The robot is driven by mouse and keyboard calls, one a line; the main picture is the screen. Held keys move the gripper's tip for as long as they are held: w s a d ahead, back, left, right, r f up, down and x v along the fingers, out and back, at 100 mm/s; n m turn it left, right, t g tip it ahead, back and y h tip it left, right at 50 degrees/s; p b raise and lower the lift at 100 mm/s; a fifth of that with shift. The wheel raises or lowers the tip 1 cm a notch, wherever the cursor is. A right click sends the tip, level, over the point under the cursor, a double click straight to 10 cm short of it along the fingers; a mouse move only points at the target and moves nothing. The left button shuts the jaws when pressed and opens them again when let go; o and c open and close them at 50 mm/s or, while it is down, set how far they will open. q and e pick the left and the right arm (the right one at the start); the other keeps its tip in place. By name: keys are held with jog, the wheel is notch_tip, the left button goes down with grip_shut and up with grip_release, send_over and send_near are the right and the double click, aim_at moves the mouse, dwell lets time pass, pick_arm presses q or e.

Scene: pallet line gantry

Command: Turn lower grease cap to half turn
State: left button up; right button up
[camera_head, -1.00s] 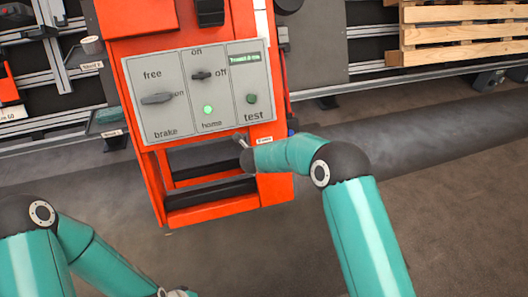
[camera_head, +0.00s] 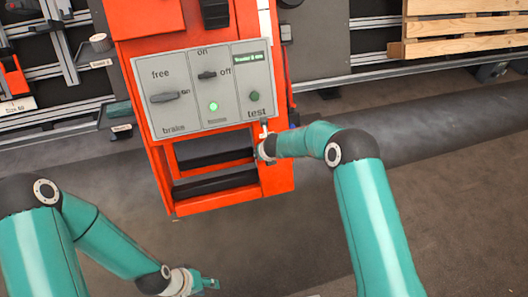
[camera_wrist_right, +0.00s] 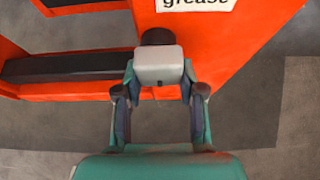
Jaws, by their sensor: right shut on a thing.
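The lower grease cap shows in the right wrist view as a pale grey block (camera_wrist_right: 158,65) with a dark round part behind it, on the orange machine (camera_wrist_right: 100,88) just below a "grease" label. My right gripper (camera_wrist_right: 158,82) has its fingertips on both sides of the grey block and is shut on it. In the head view my right gripper (camera_head: 265,148) is at the machine's lower right corner and hides the cap there. My left gripper (camera_head: 208,284) is low in the head view, away from the machine and partly cut off. Its jaw opening is unclear.
A grey control panel (camera_head: 205,92) with switches, a lit green lamp and a test button is above the right gripper. Wooden pallets (camera_head: 465,30) stand at the back right. The floor right of the machine is clear.

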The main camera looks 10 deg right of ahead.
jog(key=shift+s+f, duration=0.3)
jog(key=shift+f, duration=0.1)
jog(key=o, duration=0.9)
jog(key=shift+c, duration=0.2)
jog(key=o, duration=0.3)
jog(key=shift+w+r, duration=0.1)
jog(key=shift+w, duration=0.05)
jog(key=shift+r, duration=0.1)
jog(key=v, duration=1.1)
jog(key=shift+s+r, duration=0.25)
jog(key=shift+r, duration=0.1)
jog(key=shift+d, duration=0.15)
